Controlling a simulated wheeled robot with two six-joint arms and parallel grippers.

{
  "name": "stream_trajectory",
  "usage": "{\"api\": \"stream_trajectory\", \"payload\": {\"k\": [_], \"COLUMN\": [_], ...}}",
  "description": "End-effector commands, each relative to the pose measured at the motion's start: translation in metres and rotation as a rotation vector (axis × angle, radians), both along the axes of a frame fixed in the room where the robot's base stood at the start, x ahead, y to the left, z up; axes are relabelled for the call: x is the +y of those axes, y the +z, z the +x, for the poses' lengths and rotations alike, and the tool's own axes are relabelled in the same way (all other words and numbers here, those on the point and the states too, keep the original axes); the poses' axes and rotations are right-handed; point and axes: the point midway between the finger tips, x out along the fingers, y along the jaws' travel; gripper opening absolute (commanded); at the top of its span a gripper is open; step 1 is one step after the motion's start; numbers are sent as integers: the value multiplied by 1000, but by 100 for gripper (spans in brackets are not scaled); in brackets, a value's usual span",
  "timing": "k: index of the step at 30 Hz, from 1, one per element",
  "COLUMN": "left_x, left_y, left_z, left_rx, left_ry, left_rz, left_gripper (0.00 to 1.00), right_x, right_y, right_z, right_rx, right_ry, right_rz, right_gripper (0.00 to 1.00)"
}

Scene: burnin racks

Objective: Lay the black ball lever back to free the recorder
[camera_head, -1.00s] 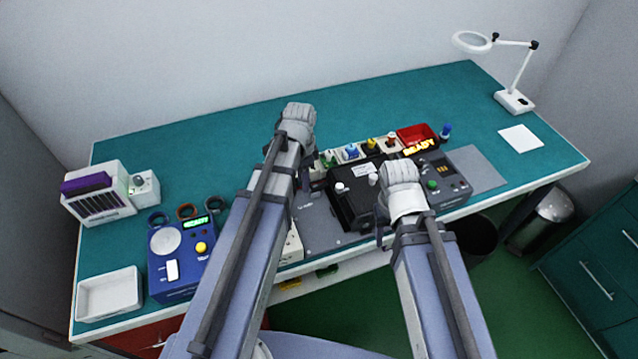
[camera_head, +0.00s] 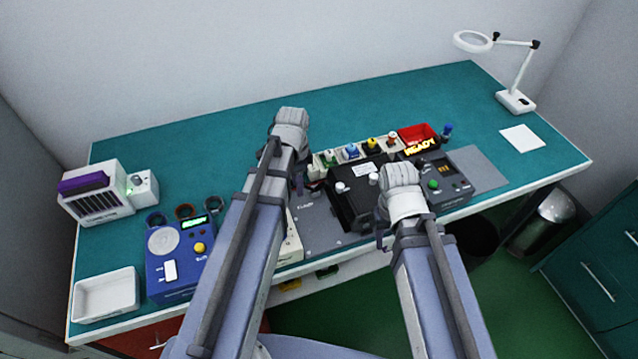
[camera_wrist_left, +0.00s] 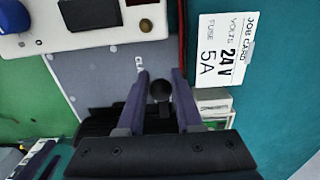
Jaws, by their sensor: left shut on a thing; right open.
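My left gripper (camera_wrist_left: 160,78) points down over the grey clamp plate (camera_wrist_left: 100,65), its fingers on either side of the black ball lever (camera_wrist_left: 159,92), shut on its ball. In the head view my left arm hides the lever and most of that gripper. The recorder (camera_head: 347,208), a black box with light knobs on top, sits on the clamp plate (camera_head: 312,232), right of my left arm. My right gripper (camera_head: 383,236) is mostly hidden by its own arm, in front of the recorder's right side; the little that shows is open.
A dark unit with a READY display (camera_head: 440,178) stands right of the recorder. A blue unit (camera_head: 180,265) and white tray (camera_head: 106,296) stand left. A job card (camera_wrist_left: 220,50) lies near my left gripper.

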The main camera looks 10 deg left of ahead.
Motion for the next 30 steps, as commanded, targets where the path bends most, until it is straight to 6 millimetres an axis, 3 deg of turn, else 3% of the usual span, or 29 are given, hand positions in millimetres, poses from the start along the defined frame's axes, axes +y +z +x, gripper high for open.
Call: {"api": "stream_trajectory", "payload": {"k": [30], "left_x": [9], "left_y": [-18], "left_z": [-8], "left_rx": [2], "left_ry": [-1], "left_rz": [-1], "left_gripper": [0], "right_x": [0], "right_y": [-19], "right_z": [0], "right_rx": [0], "right_ry": [0], "right_rz": [0], "right_gripper": [50]}}
